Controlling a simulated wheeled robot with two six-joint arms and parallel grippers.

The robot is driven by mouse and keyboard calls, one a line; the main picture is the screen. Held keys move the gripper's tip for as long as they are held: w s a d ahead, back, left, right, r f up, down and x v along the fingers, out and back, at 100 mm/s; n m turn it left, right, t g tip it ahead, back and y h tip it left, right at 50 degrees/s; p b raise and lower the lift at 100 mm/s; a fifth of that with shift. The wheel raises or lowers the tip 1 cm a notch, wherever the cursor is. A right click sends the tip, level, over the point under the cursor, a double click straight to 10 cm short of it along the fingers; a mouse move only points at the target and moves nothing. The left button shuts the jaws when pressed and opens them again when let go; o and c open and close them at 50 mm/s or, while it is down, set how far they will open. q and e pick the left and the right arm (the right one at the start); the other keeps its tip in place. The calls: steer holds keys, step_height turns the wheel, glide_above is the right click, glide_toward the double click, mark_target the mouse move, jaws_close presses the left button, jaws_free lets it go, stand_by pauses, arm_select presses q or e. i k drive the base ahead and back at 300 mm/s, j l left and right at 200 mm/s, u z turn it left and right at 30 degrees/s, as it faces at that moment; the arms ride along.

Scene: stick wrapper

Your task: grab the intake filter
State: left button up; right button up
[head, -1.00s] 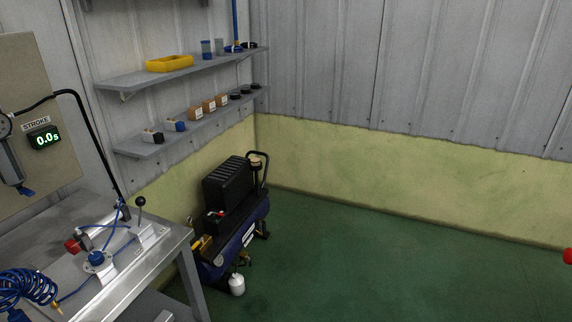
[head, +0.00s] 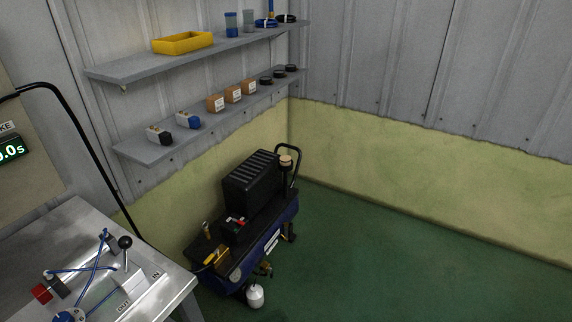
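A small round part with a tan top (head: 286,161) sits at the far end of the black-and-blue air compressor (head: 250,181), beside its curved black handle. It looks like the intake filter, but I cannot be sure. Black round discs (head: 279,74) lie on the lower wall shelf, and more dark discs (head: 286,18) lie on the upper shelf; I cannot tell whether any of them is a filter. Neither of my grippers is in view.
A metal workbench (head: 200,268) with a lever and blue hoses fills the lower left. The lower shelf (head: 150,152) holds boxes and small fittings; the upper shelf (head: 125,70) holds a yellow tray (head: 183,43). The green floor (head: 420,270) right of the compressor is clear.

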mark_target(285, 160)
steer(key=u, duration=0.4)
steer(key=i+l+u, duration=0.4)
steer(key=l, duration=0.25)
steer(key=i+l+u, duration=0.45)
steer(key=l, duration=0.3)
steer(key=i+l, duration=0.15)
steer(key=l, duration=0.3)
steer(key=i+l+u, duration=0.1)
steer(key=l, duration=0.35)
steer(key=i+l, duration=0.15)
steer(key=l, duration=0.3)
steer(key=i+l, duration=0.1)
steer(key=l, duration=0.35)
steer(key=i+l+u, duration=0.1)
steer(key=l, duration=0.35)
